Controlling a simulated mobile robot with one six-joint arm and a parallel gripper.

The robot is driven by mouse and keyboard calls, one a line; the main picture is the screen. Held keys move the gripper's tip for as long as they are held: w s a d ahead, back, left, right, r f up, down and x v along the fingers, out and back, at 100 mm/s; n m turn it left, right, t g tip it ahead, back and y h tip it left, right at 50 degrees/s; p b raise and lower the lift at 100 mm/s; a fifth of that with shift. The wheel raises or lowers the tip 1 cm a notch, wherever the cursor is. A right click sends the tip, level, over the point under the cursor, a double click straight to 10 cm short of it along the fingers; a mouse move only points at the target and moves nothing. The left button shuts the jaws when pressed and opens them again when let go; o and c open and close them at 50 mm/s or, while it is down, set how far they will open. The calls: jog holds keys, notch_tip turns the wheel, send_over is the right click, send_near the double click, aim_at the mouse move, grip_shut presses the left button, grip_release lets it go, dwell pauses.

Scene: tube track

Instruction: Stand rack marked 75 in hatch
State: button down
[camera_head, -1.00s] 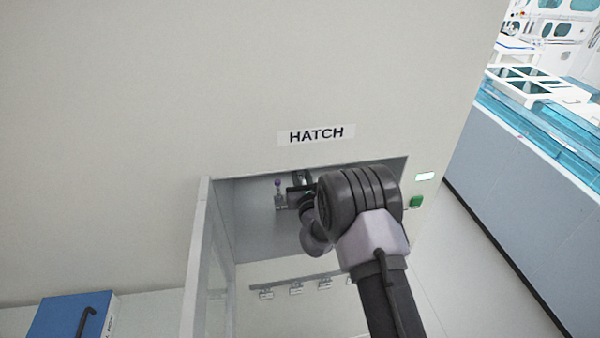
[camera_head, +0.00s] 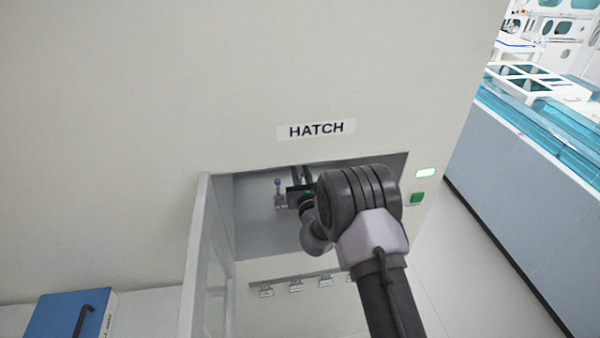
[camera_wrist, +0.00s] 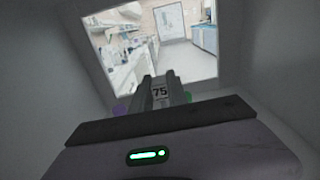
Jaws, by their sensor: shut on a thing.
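The hatch is a recessed opening in the pale wall, with a bare back wall (camera_head: 262,235) and a HATCH sign (camera_head: 316,129) above. My gripper (camera_head: 293,196) is inside its upper part, partly hidden by my arm. It is shut on the rack (camera_head: 279,202), a small piece with a purple-capped tube, held off the hatch floor as far as I can tell. In the wrist view the rack's label 75 (camera_wrist: 160,92) shows between my fingers (camera_wrist: 160,90), with a purple cap at its left and a green one at its right. The rack's base is hidden.
An open door panel (camera_head: 197,260) stands at the hatch's left edge. A green button (camera_head: 417,198) is right of the opening. A blue box (camera_head: 70,315) lies at lower left. The wrist view shows a bright room through the opening (camera_wrist: 155,45).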

jog(key=c, duration=1.2)
grip_release()
jog(key=v, duration=1.7)
jog(key=shift+s+r, duration=0.2)
jog(key=shift+s, duration=0.05)
